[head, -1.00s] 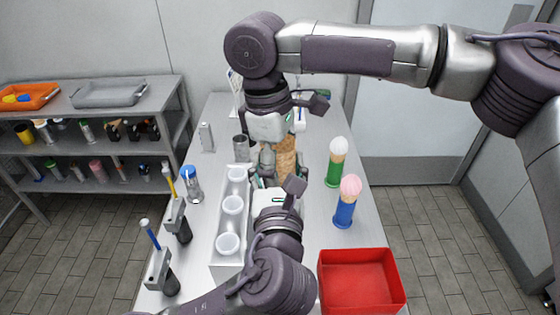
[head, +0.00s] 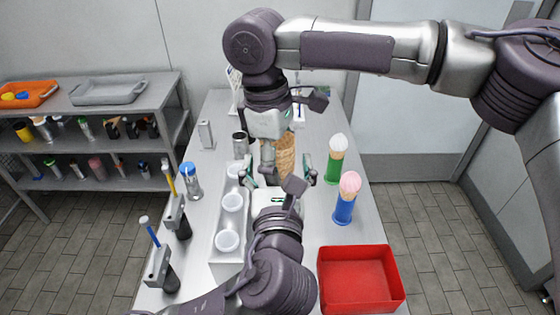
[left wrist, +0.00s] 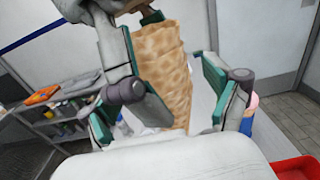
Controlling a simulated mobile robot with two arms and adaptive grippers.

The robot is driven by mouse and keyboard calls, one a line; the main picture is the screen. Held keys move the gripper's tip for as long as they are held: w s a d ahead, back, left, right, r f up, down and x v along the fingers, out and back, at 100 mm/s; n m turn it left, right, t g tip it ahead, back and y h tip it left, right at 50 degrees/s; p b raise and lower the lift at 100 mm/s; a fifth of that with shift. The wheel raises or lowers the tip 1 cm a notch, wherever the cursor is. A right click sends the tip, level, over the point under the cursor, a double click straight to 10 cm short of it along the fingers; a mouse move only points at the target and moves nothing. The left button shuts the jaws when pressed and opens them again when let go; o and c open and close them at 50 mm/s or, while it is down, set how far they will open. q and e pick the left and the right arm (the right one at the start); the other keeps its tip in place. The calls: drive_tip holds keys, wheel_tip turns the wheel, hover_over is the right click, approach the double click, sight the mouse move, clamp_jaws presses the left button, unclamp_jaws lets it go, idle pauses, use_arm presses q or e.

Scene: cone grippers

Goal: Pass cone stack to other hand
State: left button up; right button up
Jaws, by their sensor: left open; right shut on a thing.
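The cone stack (head: 285,156) is a tall set of tan waffle cones near the middle of the table. My right gripper (head: 282,137) comes down from above and is shut on its upper part. My left gripper (head: 279,172) is open, its fingers spread wide on either side of the stack's lower part. In the left wrist view the cone stack (left wrist: 162,75) stands between the spread green-padded fingers, with a gap on the right side; contact on the left finger cannot be told. The stack's lower end is partly hidden by my left gripper.
A white holder (head: 228,262) with several cups stands left of the stack. A green cone holder (head: 334,172) and a blue one (head: 344,212) stand to the right. A red bin (head: 360,280) is at front right. Scoops in stands line the left edge.

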use_arm(q)
drive_tip(key=s, duration=0.6)
drive_tip(key=s+d+f+m+g+h, duration=0.1)
drive_tip(key=s+d+f+g+h, duration=0.15)
drive_tip(key=d+f+h, duration=0.45)
drive_tip(key=s+d+f+g+h, duration=0.25)
drive_tip(key=d+f+h, duration=0.3)
drive_tip(key=f, duration=0.45)
drive_tip(key=s+f+n+g+h, duration=0.2)
drive_tip(key=s+f+g, duration=1.05)
drive_tip(key=f, duration=0.65)
drive_tip(key=w+a+f+n+t+y, duration=0.35)
drive_tip(key=a+f+n+y, duration=0.3)
drive_tip(key=a+f, duration=0.65)
drive_tip(key=w+a+f+n+t+y, duration=0.2)
drive_tip(key=a+f+n+t+y, duration=0.35)
drive_tip(key=a+f, duration=0.7)
drive_tip(key=s+a+f+n+g+y, duration=0.3)
drive_tip(key=s+a+f+n+g, duration=0.4)
drive_tip(key=a+n, duration=0.25)
drive_tip(key=s+a+f+n+g, duration=0.1)
drive_tip(key=s+f+n, duration=0.3)
drive_tip(key=s+n, duration=0.7)
drive_tip(key=s, duration=0.3)
